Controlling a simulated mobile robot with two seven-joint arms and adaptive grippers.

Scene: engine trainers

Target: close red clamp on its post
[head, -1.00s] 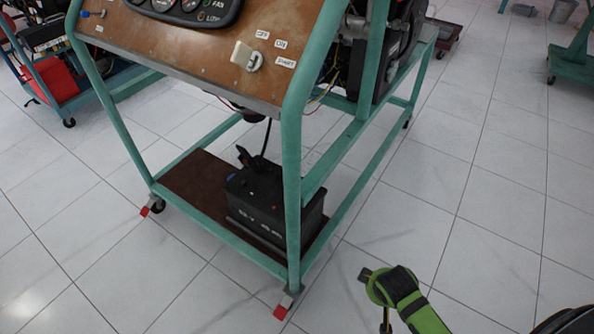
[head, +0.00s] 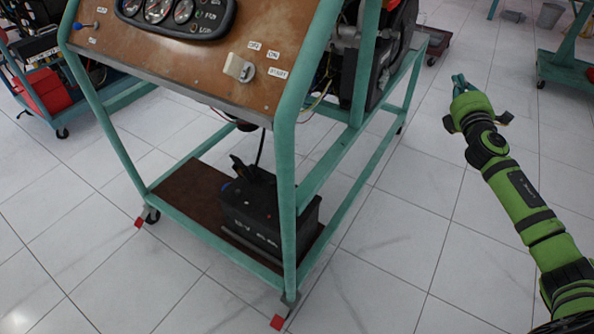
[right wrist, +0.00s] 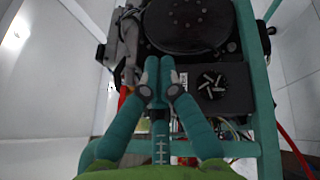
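The black battery (head: 262,215) sits on the brown lower shelf of the engine trainer in the head view. A dark clamp-like shape (head: 242,167) stands up at its back left, with a cable rising from it. I cannot make out a red clamp or its post clearly. My right gripper (head: 458,80) is raised over the floor to the right of the trainer, apart from the battery. In the right wrist view its fingers (right wrist: 160,67) are together at the tips with nothing seen between them, in front of the engine. My left gripper is not in view.
The trainer's green frame (head: 286,190) and sloping brown panel (head: 200,60) stand over the battery. The engine (head: 385,55) is at the back right and shows in the wrist view (right wrist: 190,25). Another trainer stands far left. Tiled floor (head: 385,235) right of the frame is clear.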

